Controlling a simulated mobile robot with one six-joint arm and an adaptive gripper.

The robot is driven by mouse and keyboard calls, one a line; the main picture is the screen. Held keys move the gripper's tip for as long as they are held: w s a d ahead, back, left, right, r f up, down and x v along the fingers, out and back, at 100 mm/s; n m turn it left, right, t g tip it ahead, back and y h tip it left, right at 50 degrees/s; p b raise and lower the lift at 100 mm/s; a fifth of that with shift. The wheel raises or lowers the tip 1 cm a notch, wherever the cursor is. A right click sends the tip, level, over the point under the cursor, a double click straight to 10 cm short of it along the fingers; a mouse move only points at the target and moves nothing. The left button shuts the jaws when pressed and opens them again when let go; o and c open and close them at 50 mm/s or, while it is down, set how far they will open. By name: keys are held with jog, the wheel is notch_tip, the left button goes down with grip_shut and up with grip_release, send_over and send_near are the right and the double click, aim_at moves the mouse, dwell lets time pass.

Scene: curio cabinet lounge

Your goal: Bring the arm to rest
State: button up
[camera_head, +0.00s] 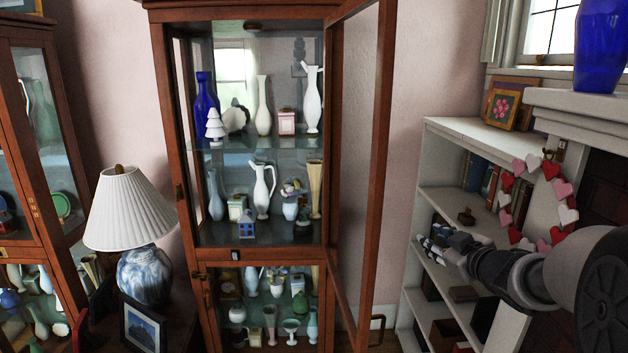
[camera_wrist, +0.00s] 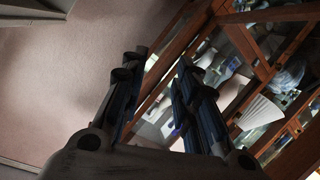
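My arm reaches in from the right edge of the head view, in front of the white bookshelf. My gripper (camera_head: 432,241) is at its left end, well to the right of the open cabinet door. In the wrist view my gripper (camera_wrist: 160,62) has its two dark fingers apart, with a clear gap and nothing between them. It touches nothing that I can see.
The wooden curio cabinet (camera_head: 160,150) holds several vases and ornaments; its upper glass door (camera_head: 382,130) stands open. A lamp (camera_head: 128,210) and framed picture (camera_head: 141,325) are at left. The white bookshelf (camera_head: 465,128) with a heart garland (camera_head: 568,215) is close to my arm.

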jog(key=s+a+r+m+g+h, duration=0.1)
jog(key=s+r+m+g+h, duration=0.15)
jog(key=s, duration=0.45)
jog(key=s+a+r+m+g+h, duration=0.1)
jog(key=s+m+h, duration=0.2)
jog(key=s, duration=0.4)
jog(key=s+a+f+g+y, duration=0.1)
jog(key=s+a+f+g, duration=0.1)
jog(key=s, duration=0.6)
jog(key=s+a+f+m+g+y, duration=0.1)
jog(key=s+a+f, duration=0.3)
jog(key=s, duration=0.5)
jog(key=s+a+f+m+g+y, duration=0.1)
jog(key=s+a+f+g, duration=0.2)
jog(key=s+a, duration=0.3)
jog(key=s, duration=0.3)
jog(key=shift+s, duration=0.25)
